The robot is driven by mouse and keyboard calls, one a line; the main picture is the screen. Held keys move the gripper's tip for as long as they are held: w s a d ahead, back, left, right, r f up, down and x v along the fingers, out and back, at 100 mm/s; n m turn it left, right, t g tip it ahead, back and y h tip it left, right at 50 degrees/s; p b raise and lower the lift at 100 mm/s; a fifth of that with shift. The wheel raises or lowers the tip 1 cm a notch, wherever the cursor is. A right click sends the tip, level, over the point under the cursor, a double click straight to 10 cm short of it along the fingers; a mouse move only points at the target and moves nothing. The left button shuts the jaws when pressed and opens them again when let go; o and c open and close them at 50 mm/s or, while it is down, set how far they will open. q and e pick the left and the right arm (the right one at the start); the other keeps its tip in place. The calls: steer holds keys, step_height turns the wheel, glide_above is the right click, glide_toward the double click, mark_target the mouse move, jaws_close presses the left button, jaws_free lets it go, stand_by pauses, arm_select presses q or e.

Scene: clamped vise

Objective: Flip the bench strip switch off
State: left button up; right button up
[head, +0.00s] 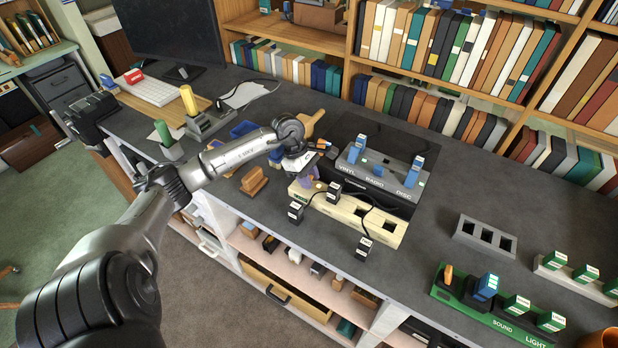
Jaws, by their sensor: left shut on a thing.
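A cream power strip (386,226) lies along the bench's front edge, with black plugs beside it, one of them a labelled plug (363,248). My left gripper (309,170) is over the strip's left end, pointing down. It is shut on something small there. A small purple piece (311,178) shows at the fingertips; I cannot tell whether it is the switch. The switch itself and its position are hidden or too small to read. My right gripper is not in view.
A grey unit (385,172) with blue levers stands just behind the strip. A green strip (490,312) with several plugs lies at the right, near an empty grey three-slot block (485,237). A brown wooden block (254,180) sits left of my gripper. Bookshelves line the back.

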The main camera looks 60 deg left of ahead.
arm_select(q)
steer(key=t+h+b, duration=0.1)
steer(key=h+b, duration=0.1)
steer(key=b, duration=0.1)
steer(key=s+a+t+h+b, duration=0.1)
steer(key=h+b, duration=0.1)
steer(key=b, duration=0.2)
steer(key=a+t+h+b, duration=0.1)
steer(key=b, duration=0.2)
steer(key=shift+s+a+f+h+b, duration=0.15)
steer(key=shift+a+f+h+b, duration=0.1)
steer(key=shift+h+b, duration=0.15)
steer(key=shift+s+a+r+t+h+b, duration=0.15)
steer(key=shift+t+h+b, duration=0.15)
steer(key=shift+h+b, duration=0.35)
steer(key=shift+s+a+t+h+b, duration=0.15)
steer(key=shift+t+h+b, duration=0.2)
steer(key=shift+b, duration=0.5)
steer(key=shift+w, duration=0.1)
steer(key=o, duration=0.9)
steer(key=shift+b+v, duration=0.95)
steer(key=shift+v, duration=5.95)
